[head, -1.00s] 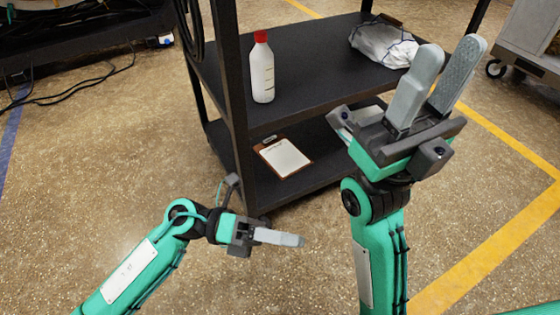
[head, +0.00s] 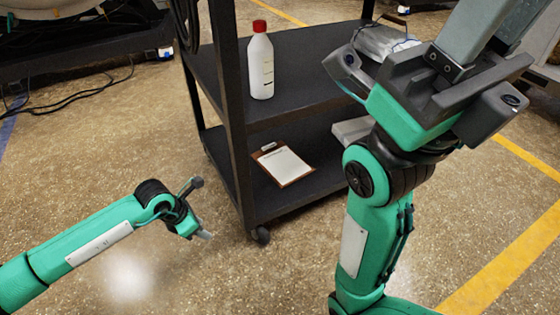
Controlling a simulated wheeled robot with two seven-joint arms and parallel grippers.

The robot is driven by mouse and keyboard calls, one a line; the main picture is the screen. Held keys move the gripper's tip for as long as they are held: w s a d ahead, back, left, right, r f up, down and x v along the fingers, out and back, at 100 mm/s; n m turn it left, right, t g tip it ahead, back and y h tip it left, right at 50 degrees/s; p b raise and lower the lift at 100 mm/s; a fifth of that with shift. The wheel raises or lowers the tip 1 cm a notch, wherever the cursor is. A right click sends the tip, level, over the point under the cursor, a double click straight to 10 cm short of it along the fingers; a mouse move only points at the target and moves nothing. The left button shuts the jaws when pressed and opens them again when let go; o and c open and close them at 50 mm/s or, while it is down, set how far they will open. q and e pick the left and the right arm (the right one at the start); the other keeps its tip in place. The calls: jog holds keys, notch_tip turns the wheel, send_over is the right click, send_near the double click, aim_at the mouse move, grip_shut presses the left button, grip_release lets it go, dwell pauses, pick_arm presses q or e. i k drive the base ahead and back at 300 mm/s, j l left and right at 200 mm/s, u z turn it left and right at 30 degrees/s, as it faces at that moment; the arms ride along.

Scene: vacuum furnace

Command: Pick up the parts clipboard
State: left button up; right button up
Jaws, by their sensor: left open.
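The parts clipboard (head: 283,166), brown with a white sheet and a dark clip, lies flat on the cart's lower shelf, near its left front. My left gripper (head: 205,234) is open and empty, low in front of the cart, to the left of and nearer than the clipboard. It is seen small and at a steep angle. My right gripper (head: 490,35) rises large in the foreground at upper right, away from the clipboard. Its fingertips are cut off by the top edge, so its opening is unclear.
The black cart (head: 237,132) has a front post just left of the clipboard. Its upper shelf, above the clipboard, holds a white bottle (head: 261,65) with a red cap and a clear bag (head: 384,42). A pale object (head: 352,131) lies right on the lower shelf. Floor in front is clear.

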aim_at(281, 163)
jog(key=i+l, duration=0.3)
jog(key=i, duration=0.15)
jog(key=i+l, duration=0.3)
jog(key=i, duration=0.15)
jog(key=i+l, duration=0.25)
jog(key=i, duration=0.2)
